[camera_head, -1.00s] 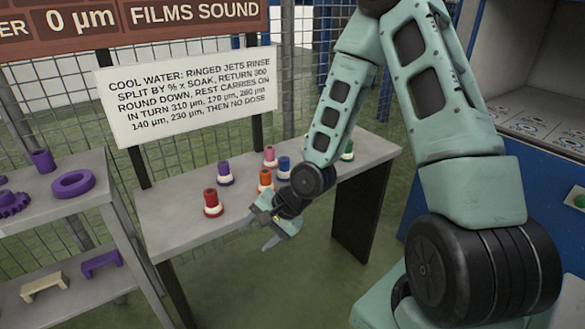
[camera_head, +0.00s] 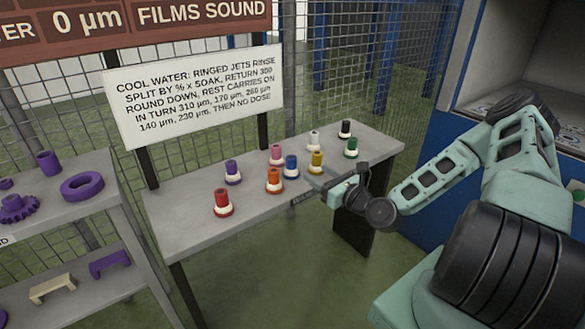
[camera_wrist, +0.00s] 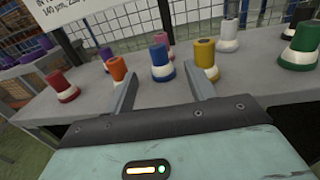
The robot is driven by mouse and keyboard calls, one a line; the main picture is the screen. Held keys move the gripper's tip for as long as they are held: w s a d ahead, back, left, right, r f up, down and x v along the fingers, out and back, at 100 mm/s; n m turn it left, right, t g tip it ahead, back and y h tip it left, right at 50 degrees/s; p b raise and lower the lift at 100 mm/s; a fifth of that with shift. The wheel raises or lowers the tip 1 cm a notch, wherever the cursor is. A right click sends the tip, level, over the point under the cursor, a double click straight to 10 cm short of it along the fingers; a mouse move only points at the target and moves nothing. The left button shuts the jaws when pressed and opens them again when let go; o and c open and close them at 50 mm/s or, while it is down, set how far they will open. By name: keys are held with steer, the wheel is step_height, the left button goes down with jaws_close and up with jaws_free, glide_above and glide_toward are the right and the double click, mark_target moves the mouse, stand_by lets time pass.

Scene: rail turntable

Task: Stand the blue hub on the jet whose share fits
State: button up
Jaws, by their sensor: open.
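The blue hub (camera_head: 291,166), a small cylinder on a flared base with a white band, stands upright on the grey table (camera_head: 190,236) between the orange hub (camera_head: 274,180) and the yellow hub (camera_head: 316,162). In the wrist view the blue hub (camera_wrist: 161,62) appears between and beyond my fingertips. My gripper (camera_head: 322,181) is open and empty at the table's front edge; the wrist view shows its two spread fingers (camera_wrist: 161,80). The jets cannot be made out clearly; dark round marks (camera_head: 485,108) show on the cabinet floor at right, partly hidden by my arm.
Red (camera_head: 222,204), purple (camera_head: 233,172), pink (camera_head: 277,154), white (camera_head: 314,140), green (camera_head: 351,147) and black (camera_head: 345,128) hubs stand around. A sign (camera_head: 195,95) reads of ringed jets, % x soak, and µm values. A shelf (camera_head: 90,220) with purple parts is at left.

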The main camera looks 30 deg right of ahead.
mark_target(291, 167)
steer(key=w, duration=0.5)
steer(key=w+a, duration=0.1)
steer(key=w, duration=0.2)
steer(key=shift+w, duration=0.25)
steer(key=shift+w+a+r+p, duration=0.1)
steer(key=shift+w+a+p, duration=0.1)
steer(key=shift+w, duration=0.7)
steer(key=shift+w+a+r+p, duration=0.1)
steer(key=shift+w+a+p, duration=0.05)
steer(key=shift+w, duration=0.75)
steer(key=shift+w+a+p, duration=0.15)
steer(key=shift+w+p, duration=0.05)
steer(key=shift+w, duration=0.7)
steer(key=shift+c, duration=0.3)
jaws_close()
